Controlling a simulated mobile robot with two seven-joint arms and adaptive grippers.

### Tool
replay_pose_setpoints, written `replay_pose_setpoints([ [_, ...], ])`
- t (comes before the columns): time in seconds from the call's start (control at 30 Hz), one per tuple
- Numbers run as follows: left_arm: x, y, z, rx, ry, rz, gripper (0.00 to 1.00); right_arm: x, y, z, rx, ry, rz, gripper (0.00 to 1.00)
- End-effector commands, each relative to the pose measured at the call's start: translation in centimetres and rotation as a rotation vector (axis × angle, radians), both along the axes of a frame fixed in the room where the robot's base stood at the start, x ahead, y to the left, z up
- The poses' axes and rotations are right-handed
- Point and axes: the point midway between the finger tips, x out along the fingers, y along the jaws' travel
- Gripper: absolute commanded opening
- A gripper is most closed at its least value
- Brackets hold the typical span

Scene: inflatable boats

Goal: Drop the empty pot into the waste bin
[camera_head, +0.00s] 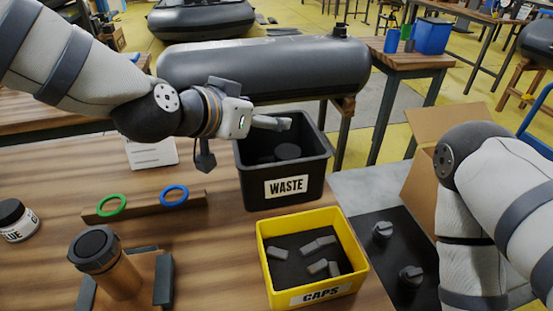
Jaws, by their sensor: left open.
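The black waste bin (285,188), labelled WASTE, stands at the back edge of the wooden table. A dark round object (288,151) lies inside it; it looks like a pot, but I cannot tell for sure. My left gripper (246,143) is above the left part of the bin, its fingers spread wide and nothing between them. A dark-lidded white pot (16,220) with a partly cut-off GLUE label stands at the far left. My right arm comes in at the right, and its gripper is out of view.
A yellow CAPS box (312,262) with several grey pieces stands in front of the bin. A brown dark-lidded jar (107,264) sits in a holder. A wooden bar (140,207) carries green and blue rings. A black mat (396,240) holds two grey valves. An open carton stands at right.

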Motion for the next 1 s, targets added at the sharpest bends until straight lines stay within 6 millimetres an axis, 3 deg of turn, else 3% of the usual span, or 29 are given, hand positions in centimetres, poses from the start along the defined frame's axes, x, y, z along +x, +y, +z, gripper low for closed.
replay_pose_setpoints([
  [0.17, -2.4, 1.6, 1.8, -0.001, -0.004, 0.000, 0.67, 0.0, 0.0, 0.0, 0.000, 0.000, 0.000, 0.00],
  [0.37, -7.0, 4.7, 4.9, -0.003, -0.006, 0.002, 0.67, 0.0, 0.0, 0.0, 0.000, -0.001, 0.000, 0.00],
  [0.67, -8.5, 5.7, 5.7, -0.004, -0.002, 0.001, 0.67, 0.0, 0.0, 0.0, 0.000, 0.000, 0.000, 0.00],
  [1.0, -8.7, 5.8, 5.7, 0.000, -0.001, 0.000, 0.67, 0.0, 0.0, 0.0, 0.000, 0.000, 0.000, 0.00],
])
